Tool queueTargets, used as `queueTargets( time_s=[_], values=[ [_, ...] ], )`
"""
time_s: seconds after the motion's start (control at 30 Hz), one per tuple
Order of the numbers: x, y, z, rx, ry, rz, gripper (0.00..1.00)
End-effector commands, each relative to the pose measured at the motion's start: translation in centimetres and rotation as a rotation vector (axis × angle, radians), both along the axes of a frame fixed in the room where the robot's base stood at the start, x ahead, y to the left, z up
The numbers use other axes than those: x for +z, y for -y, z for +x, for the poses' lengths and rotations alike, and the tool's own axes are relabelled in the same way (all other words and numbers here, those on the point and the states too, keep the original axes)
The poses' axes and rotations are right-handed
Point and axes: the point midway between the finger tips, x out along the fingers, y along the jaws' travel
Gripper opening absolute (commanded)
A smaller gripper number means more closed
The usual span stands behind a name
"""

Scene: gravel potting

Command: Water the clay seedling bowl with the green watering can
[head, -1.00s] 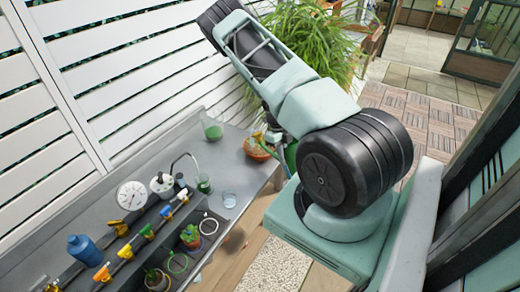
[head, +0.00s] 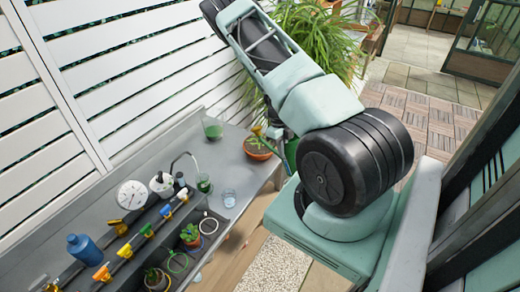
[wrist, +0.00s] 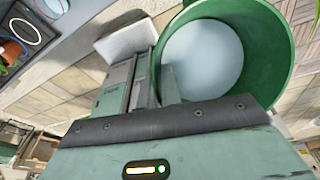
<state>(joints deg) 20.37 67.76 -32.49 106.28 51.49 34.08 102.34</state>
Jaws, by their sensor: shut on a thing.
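The green watering can (head: 291,151) is held at the far right end of the bench, mostly hidden behind my arm in the head view. In the wrist view the can (wrist: 280,50) fills the upper right, with a pale, water-like surface inside its round opening. My gripper (wrist: 158,85) is shut on the can; the exact grip point is hard to see. The clay seedling bowl (head: 257,154), orange-brown with green inside, stands on the bench just left of the can. A yellowish tip shows above the bowl; I cannot tell whether it is the can's spout.
The grey bench (head: 228,165) carries a glass flask (head: 212,129), a small clear cup (head: 229,198), a blue bottle (head: 82,248), a dial gauge (head: 132,195) and several small pots. A white slatted wall (head: 120,70) stands behind. A leafy plant (head: 320,40) hangs beyond my arm.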

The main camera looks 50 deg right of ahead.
Motion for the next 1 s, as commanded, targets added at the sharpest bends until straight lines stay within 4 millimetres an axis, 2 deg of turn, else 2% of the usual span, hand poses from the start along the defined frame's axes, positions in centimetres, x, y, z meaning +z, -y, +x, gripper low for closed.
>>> queueTargets(
  time_s=[0.3, 1.0],
  values=[
    [0.9, 0.2, 0.0, -0.005, 0.145, -0.032, 0.00],
    [2.0, 0.2, 0.1, -0.003, 0.302, -0.059, 0.00]
  ],
)
